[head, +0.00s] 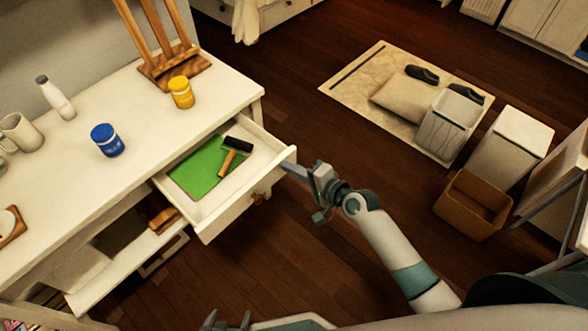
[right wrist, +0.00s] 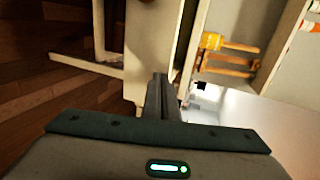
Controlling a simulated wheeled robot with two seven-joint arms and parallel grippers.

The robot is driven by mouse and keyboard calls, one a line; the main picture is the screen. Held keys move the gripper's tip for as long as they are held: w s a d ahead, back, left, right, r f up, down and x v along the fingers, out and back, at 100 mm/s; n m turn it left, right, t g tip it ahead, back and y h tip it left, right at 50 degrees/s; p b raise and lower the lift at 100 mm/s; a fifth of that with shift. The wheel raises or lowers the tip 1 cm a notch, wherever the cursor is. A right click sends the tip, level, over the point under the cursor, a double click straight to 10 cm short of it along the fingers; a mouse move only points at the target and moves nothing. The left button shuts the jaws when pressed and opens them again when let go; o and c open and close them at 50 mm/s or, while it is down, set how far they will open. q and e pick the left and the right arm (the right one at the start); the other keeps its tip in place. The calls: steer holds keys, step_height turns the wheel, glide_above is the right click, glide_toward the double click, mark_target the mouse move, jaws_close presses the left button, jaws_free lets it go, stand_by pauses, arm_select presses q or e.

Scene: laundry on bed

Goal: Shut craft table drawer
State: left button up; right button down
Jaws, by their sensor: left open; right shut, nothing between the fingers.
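The white craft table (head: 225,88) stands at the left. Its drawer (head: 210,226) is pulled out, with a wooden knob (head: 259,198) on its front. A green sheet (head: 195,172) and a black roller with a wooden handle (head: 235,148) lie inside. My right gripper (head: 288,167) is shut and empty at the right end of the drawer front; I cannot tell whether it touches. In the right wrist view its fingers (right wrist: 162,92) point at the white drawer front (right wrist: 140,50). My left gripper (head: 228,321) is open at the bottom edge, mostly out of view, apart from the drawer.
A yellow jar (head: 181,93), blue jar (head: 107,141), white bottle (head: 58,98) and wooden easel (head: 172,65) stand on the tabletop. A lower shelf (head: 125,262) is below. Bins (head: 472,207) and a rug (head: 352,82) are at the right. Dark floor between is clear.

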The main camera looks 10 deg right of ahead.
steer(key=b, duration=0.1)
glide_above(261, 159)
steer(key=w+a, duration=0.1)
steer(key=w, duration=0.1)
steer(key=w+a+b, duration=0.1)
steer(key=w+a, duration=0.1)
steer(key=w, duration=0.1)
steer(key=w+a, duration=0.2)
steer(key=shift+w+a+b, duration=0.1)
steer(key=shift+w+b, duration=0.1)
steer(key=shift+b, duration=0.1)
steer(key=shift+w+a, duration=0.2)
steer(key=shift+w, duration=0.05)
arm_select(q)
steer(key=a+f+g, duration=0.1)
steer(key=a, duration=0.1)
steer(key=a+f+g, duration=0.1)
steer(key=a, duration=0.1)
steer(key=shift+f+y, duration=0.2)
steer(key=shift+y, duration=0.2)
steer(key=shift+d+r, duration=0.1)
arm_select(e)
steer(key=shift+s+d, duration=0.1)
steer(key=shift+s, duration=0.05)
